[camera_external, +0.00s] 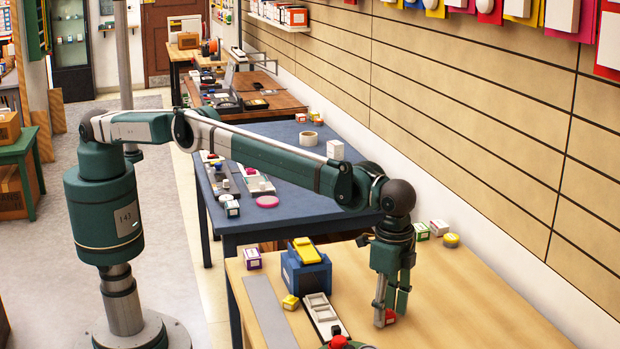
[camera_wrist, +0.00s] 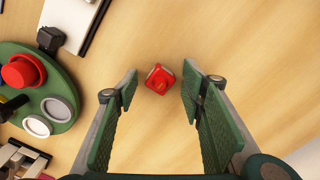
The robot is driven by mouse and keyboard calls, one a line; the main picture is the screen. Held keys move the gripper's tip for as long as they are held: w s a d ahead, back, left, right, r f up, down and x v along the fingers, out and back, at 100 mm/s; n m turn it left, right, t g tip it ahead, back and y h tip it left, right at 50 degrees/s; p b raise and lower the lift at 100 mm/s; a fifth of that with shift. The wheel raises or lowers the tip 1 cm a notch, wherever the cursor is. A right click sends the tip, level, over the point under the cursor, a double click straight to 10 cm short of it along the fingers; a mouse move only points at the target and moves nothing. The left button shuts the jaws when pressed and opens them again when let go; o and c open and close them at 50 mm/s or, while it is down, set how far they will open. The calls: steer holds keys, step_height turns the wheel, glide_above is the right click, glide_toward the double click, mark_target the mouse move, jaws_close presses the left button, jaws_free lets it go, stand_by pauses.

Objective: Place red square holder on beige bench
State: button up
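The red square holder (camera_external: 390,316) is small, with a red knob on top. It appears to rest on the beige bench (camera_external: 470,300), partly hidden behind a finger in the external view. In the wrist view the holder (camera_wrist: 160,80) lies between the fingertips, slightly rotated, with a gap on each side. My gripper (camera_external: 389,306) points down over it, and its fingers are open in the wrist view (camera_wrist: 160,88). Neither finger visibly touches the holder.
A dark green round base with a red button (camera_wrist: 30,85) stands left in the wrist view. A light tray (camera_external: 325,318), a blue box with a yellow top (camera_external: 306,268) and a yellow block (camera_external: 290,302) stand left of my gripper. The bench to the right is clear.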

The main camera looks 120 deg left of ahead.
mark_target(388, 307)
stand_by(0.3)
step_height(388, 307, up, 12)
steer(key=p, duration=0.4)
steer(key=shift+r, duration=0.15)
stand_by(0.4)
stand_by(0.7)
